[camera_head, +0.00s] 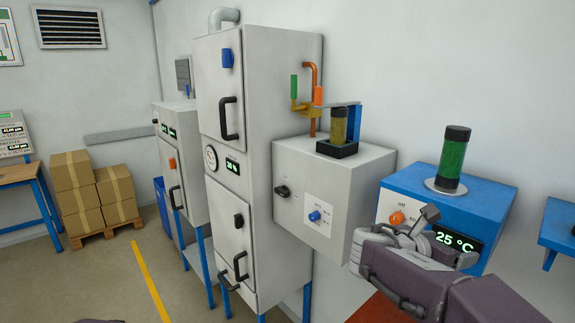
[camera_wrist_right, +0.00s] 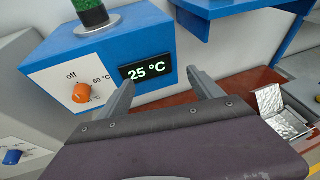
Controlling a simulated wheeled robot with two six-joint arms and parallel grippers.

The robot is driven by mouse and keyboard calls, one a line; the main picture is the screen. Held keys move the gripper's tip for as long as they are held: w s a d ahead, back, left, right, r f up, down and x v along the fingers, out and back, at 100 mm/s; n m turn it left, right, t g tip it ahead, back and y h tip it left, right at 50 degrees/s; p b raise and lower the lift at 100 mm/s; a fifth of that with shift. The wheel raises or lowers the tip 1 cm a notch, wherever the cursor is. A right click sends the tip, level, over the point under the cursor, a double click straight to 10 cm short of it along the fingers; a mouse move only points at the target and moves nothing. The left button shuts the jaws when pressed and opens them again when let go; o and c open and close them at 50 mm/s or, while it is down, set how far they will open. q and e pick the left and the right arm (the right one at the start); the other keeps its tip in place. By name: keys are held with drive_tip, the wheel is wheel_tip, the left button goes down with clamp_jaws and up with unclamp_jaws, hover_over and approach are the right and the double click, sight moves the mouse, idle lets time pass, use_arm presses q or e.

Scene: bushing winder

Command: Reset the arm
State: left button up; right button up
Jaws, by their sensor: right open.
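My right gripper (camera_head: 447,237) is in front of the blue heater box (camera_head: 458,201) in the head view. In the right wrist view its two fingers stand wide apart with nothing between them, so the gripper (camera_wrist_right: 161,78) is open and empty. The heater's display (camera_wrist_right: 147,70) reads 25 °C, and its orange knob (camera_wrist_right: 82,92) is beside the left finger. A green cylinder with black ends (camera_head: 453,158) stands upright on top of the heater. My left gripper is not in view.
A grey box (camera_head: 335,185) with a blue knob stands left of the heater, with a yellowish cylinder (camera_head: 338,127) in a black holder on top. Tall grey cabinets (camera_head: 262,70) stand further left. A foil-lined tray (camera_wrist_right: 283,112) lies right of my fingers. Cardboard boxes (camera_head: 78,188) are far left.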

drive_tip(key=s+a+f+m+g+y+b, duration=0.15)
drive_tip(key=s+f+m+g+y, duration=0.35)
drive_tip(key=f, duration=0.8)
drive_tip(key=s+a+f+m+g+y+b, duration=0.1)
drive_tip(key=s+a+f+m+y, duration=0.2)
drive_tip(key=s+f, duration=0.7)
drive_tip(key=a+f+m+y, duration=0.4)
drive_tip(key=a+f+m, duration=0.6)
drive_tip(key=m, duration=0.6)
drive_tip(key=shift+s+a+m+t+y, duration=0.2)
drive_tip(key=shift+a+m+t+y, duration=0.1)
drive_tip(key=shift+y, duration=0.1)
